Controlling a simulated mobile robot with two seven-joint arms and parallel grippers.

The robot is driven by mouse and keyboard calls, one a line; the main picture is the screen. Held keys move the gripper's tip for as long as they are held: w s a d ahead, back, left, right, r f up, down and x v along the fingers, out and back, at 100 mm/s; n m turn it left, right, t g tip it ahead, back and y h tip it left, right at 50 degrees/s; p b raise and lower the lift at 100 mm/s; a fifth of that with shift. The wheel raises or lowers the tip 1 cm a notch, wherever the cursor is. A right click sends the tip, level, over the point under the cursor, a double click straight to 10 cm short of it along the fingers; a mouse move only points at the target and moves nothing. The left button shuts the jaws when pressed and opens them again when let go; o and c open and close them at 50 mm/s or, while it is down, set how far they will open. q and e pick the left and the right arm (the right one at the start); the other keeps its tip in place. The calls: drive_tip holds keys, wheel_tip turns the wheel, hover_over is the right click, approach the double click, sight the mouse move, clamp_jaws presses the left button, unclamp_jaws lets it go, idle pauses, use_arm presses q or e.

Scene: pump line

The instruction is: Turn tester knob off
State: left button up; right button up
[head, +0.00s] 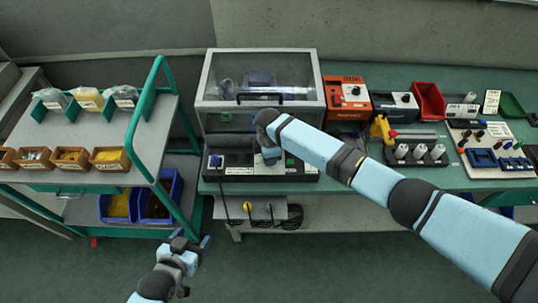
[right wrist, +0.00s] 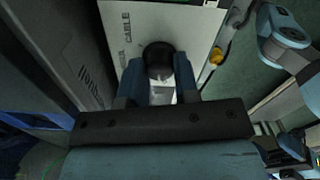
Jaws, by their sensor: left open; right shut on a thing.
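The tester (head: 222,110) stands at the middle of the bench, with a clear hood on top and a dark control strip (head: 238,171) along its front. My right gripper (head: 270,160) reaches down in front of that strip, and its arm covers part of the tester. In the right wrist view the blue fingers of my right gripper (right wrist: 160,78) are shut around a round black knob (right wrist: 158,55) on a pale panel lettered "CABLE". The knob's pointer mark is not readable. My left gripper (head: 190,243) is open and empty, low over the floor in front of the bench.
A grey cart (head: 150,125) with green rails, bagged parts and small bins stands at the left. An orange device (head: 347,97), a red bin (head: 428,100) and a tool board (head: 495,150) sit on the bench at the right. Cables (head: 290,215) hang below the tester.

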drive_tip(key=shift+r, duration=0.1)
idle(0.4)
drive_tip(key=o, duration=0.9)
wheel_tip(320, 180, up, 14)
drive_tip(key=shift+f+b, duration=0.1)
drive_tip(key=shift+b, duration=0.6)
drive_tip(key=s+d+f+m+t+y, duration=0.1)
drive_tip(key=s+f+m+t+y, duration=0.3)
drive_tip(key=s+f+m+y, duration=0.55)
drive_tip(key=s+d+f+m+t+h, duration=0.1)
drive_tip(key=s+d+m+t+h, duration=0.1)
drive_tip(key=s+d, duration=0.4)
drive_tip(key=s+d+f+m+t+h, duration=0.1)
drive_tip(key=s+d+m+t+h, duration=0.1)
drive_tip(key=s+d, duration=0.3)
drive_tip(key=s+d+f+m+t+h, duration=0.2)
drive_tip(key=s+d+m+t, duration=0.1)
drive_tip(key=s+d, duration=0.3)
drive_tip(key=shift+s+d+m, duration=0.2)
drive_tip(key=shift+d+m, duration=0.15)
drive_tip(key=shift+d, duration=0.15)
drive_tip(key=shift+s+d+m, duration=0.15)
drive_tip(key=shift+d+m, duration=0.15)
drive_tip(key=shift+d, duration=0.2)
